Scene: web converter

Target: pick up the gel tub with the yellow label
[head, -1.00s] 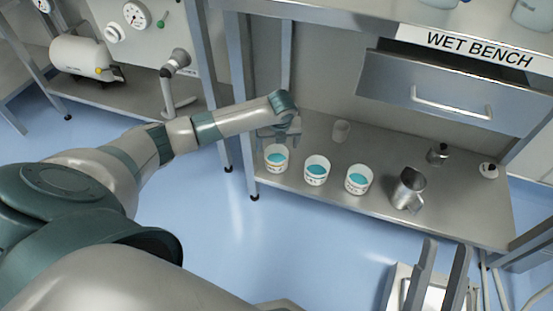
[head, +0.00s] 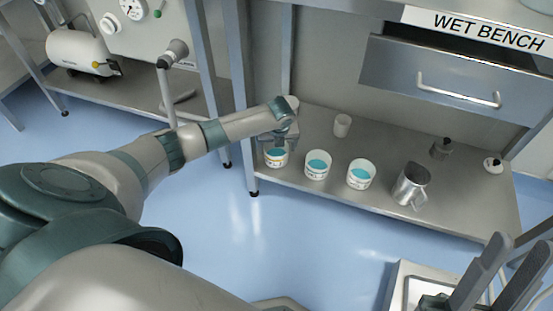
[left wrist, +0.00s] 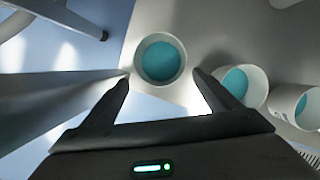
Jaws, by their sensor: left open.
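Three white tubs of blue-green gel stand in a row on the lower shelf: the leftmost tub (head: 276,157), the middle tub (head: 317,166) and the right tub (head: 361,175). The leftmost seems to carry a yellowish label band, but it is too small to be sure. My left gripper (head: 277,141) is over the leftmost tub. In the left wrist view the open fingers (left wrist: 162,76) lie either side of that tub (left wrist: 160,62), with nothing visibly gripped. My right gripper (head: 508,262) is at the lower right, its fingers apart and empty.
A metal jug (head: 410,186) stands right of the tubs, and a pale beaker (head: 342,125) behind them. A small dark-topped bottle (head: 441,149) is farther right. A bench leg (head: 240,100) rises close left of my left gripper. A drawer (head: 440,85) hangs above the shelf.

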